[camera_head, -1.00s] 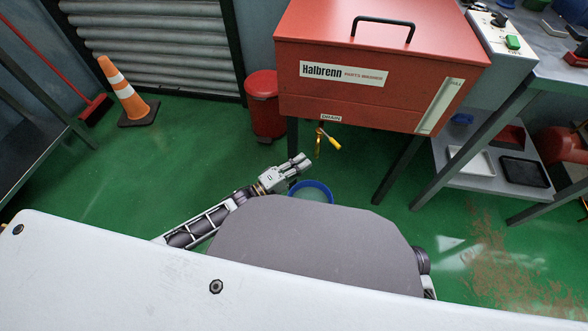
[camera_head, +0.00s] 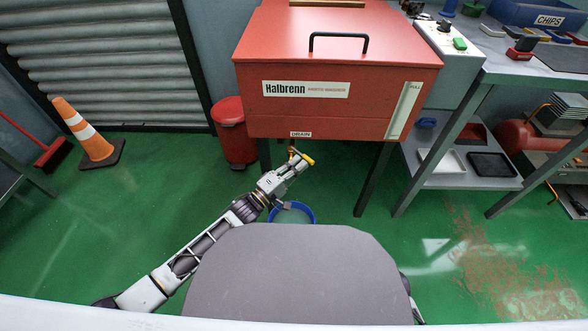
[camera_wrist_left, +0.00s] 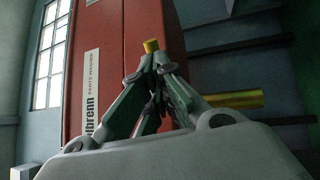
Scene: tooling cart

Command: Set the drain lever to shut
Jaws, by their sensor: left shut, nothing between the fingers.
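The yellow drain lever (camera_head: 306,158) sits under the red parts washer (camera_head: 330,115), below its DRAIN label (camera_head: 301,134). Its handle slants down to the right in the head view. My left gripper (camera_head: 299,164) is at the lever, partly covering the valve. In the left wrist view the left gripper (camera_wrist_left: 158,65) is shut with nothing in it. A yellow end (camera_wrist_left: 151,46), apparently the lever's, shows just beyond the fingertips. A yellow bar (camera_wrist_left: 236,99), perhaps the spout, shows right of the fingers. I cannot tell whether the fingers touch the lever. My right gripper is out of view.
A blue-rimmed bucket (camera_head: 307,208) stands on the floor below the drain. A red bin (camera_head: 232,135) is left of the washer and a dark washer leg (camera_head: 374,182) is to the right. A traffic cone (camera_head: 83,130) stands far left, with open green floor between.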

